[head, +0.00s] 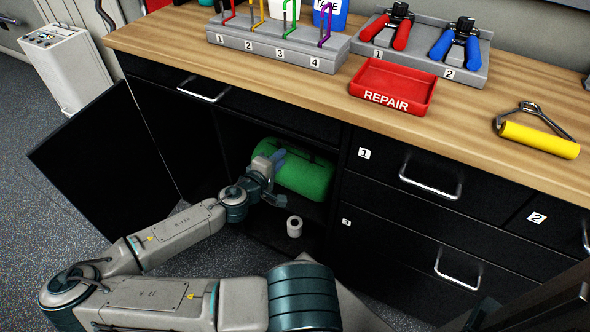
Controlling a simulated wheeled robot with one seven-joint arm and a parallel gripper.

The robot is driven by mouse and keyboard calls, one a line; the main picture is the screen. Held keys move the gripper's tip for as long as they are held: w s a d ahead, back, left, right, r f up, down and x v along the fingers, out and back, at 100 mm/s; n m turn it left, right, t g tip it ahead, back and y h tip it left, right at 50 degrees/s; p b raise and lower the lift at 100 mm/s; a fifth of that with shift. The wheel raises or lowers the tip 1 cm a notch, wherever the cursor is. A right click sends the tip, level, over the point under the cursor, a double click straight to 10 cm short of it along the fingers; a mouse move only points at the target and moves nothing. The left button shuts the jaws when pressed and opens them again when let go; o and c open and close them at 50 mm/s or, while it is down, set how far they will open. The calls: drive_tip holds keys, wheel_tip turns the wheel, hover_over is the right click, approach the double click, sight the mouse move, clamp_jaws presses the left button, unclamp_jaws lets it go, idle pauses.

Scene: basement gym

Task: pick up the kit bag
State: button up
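A green rounded bag (306,178), which looks like the kit bag, lies on its side inside the open lower cabinet, on its floor or a shelf. A dark strap or handle shows along its top. My gripper (277,162) reaches into the cabinet opening at the bag's left end. The wrist and fingers cover that end. I cannot tell whether the fingers touch the bag, or whether they are open or shut.
The cabinet door (100,160) stands open at the left. Closed drawers (430,180) are to the right. The wooden worktop (165,35) overhangs the opening and holds a red REPAIR tray (393,83).

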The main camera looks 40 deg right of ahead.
sight(292, 146)
drive_tip(key=b+x, duration=0.1)
drive_tip(key=x, duration=1)
drive_tip(key=shift+w+a+b, duration=0.1)
drive_tip(key=shift+w+b, duration=0.1)
drive_tip(key=shift+b, duration=0.15)
drive_tip(key=shift+c, duration=0.2)
clamp_jaws()
idle(0.9)
